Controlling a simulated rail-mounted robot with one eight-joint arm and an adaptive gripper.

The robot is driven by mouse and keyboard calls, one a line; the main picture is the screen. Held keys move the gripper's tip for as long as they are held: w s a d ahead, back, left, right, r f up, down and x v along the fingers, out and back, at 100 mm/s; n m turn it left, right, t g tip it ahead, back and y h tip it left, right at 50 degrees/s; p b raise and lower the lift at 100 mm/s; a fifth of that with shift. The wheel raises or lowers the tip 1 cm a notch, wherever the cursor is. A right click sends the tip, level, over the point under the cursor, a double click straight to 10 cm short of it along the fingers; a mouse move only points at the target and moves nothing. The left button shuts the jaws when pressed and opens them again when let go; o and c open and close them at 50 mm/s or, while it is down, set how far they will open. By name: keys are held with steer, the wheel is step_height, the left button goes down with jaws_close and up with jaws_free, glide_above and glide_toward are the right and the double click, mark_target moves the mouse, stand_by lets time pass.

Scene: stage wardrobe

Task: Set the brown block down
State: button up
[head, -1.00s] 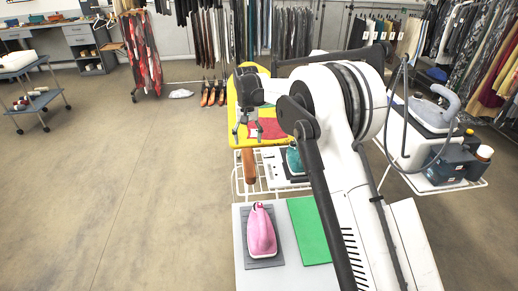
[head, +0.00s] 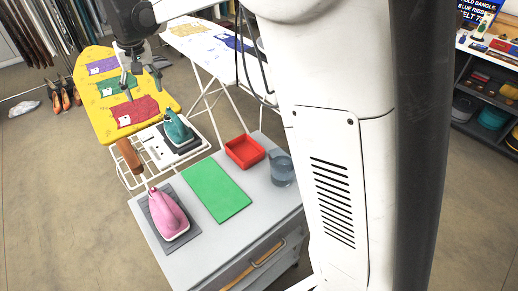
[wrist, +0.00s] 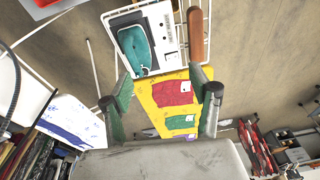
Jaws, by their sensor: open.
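The brown block (head: 129,154) is a long rounded piece at the left edge of the white wire rack (head: 122,177). In the wrist view the brown block (wrist: 196,35) shows at the top, beside the rack's panel and clear of my fingers. My gripper (head: 141,82) hangs above the yellow ironing board (head: 94,125), with its fingers apart. In the wrist view my gripper (wrist: 160,85) has nothing held between its fingertips; the yellow board shows beyond them. The brown block's underside is hidden.
A teal iron (head: 177,127) stands on the rack beside the block. A pink iron (head: 168,212), a green mat (head: 216,187), a red tray (head: 245,151) and a bluish container (head: 281,168) are on the grey-white cabinet. A second ironing board (head: 195,38) stands behind.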

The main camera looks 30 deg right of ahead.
steer(key=s+d+r+t, duration=0.1)
steer(key=s+d+r, duration=0.2)
steer(key=s+d, duration=0.45)
steer(key=s+d+r+t, duration=0.1)
steer(key=s+d+r, duration=0.25)
steer(key=s, duration=0.75)
steer(key=s+d+f+t, duration=0.1)
steer(key=s+d+f, duration=0.2)
steer(key=s, duration=0.5)
steer(key=s+d+f+m+t, duration=0.1)
steer(key=s+d+f, duration=0.3)
steer(key=s, duration=0.4)
steer(key=shift+s+d+f+m+t+h, duration=0.2)
steer(key=shift+s+f+m+t+h, duration=0.15)
steer(key=shift+f+t, duration=0.1)
